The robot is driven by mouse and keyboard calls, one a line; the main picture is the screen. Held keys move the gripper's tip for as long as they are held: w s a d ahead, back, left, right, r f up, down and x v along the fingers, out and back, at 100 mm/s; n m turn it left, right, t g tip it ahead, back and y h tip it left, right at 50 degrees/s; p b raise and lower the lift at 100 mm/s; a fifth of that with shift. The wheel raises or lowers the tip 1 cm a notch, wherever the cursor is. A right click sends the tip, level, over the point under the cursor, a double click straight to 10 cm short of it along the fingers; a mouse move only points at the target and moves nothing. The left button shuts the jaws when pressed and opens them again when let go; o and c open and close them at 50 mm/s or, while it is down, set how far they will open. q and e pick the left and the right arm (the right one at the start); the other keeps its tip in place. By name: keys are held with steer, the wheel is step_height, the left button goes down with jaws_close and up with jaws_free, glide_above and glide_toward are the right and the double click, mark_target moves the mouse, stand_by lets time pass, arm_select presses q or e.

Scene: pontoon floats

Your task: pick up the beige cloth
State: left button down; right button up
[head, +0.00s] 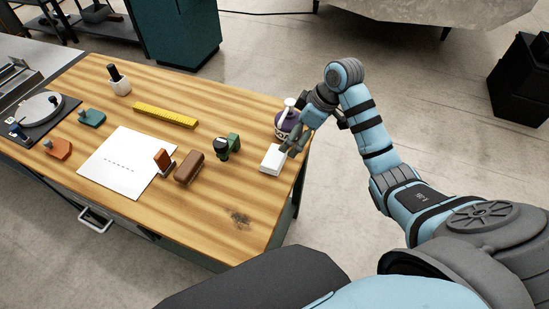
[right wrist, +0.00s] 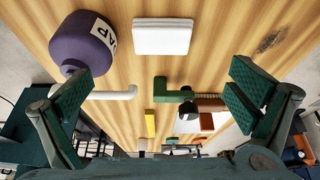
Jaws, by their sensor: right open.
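The cloth (head: 272,159) is a small, pale, folded block, nearer white than beige. It lies flat near the right edge of the wooden table, and also shows in the right wrist view (right wrist: 162,38) at the top middle. My right gripper (head: 295,146) is just above and beside the cloth, at its upper right in the head view. In the right wrist view its two fingers are wide apart with nothing between them, and the cloth looks untouched. My left gripper is not in view.
A purple soap bottle (right wrist: 82,45) with a white pump stands close to the cloth and my right gripper. A green-and-black stamp (head: 227,146), brown case (head: 188,167), yellow ruler (head: 165,115) and white paper (head: 115,163) lie farther left. The wooden table (head: 205,235) is clear toward the front.

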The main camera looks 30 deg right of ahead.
mark_target(278, 157)
steer(key=x, duration=0.4)
steer(key=b+x, duration=0.1)
steer(key=x, duration=0.8)
steer(key=shift+s+a+f, duration=0.15)
steer(key=shift+s+f, duration=0.05)
steer(key=shift+s, duration=0.05)
steer(key=c, duration=1)
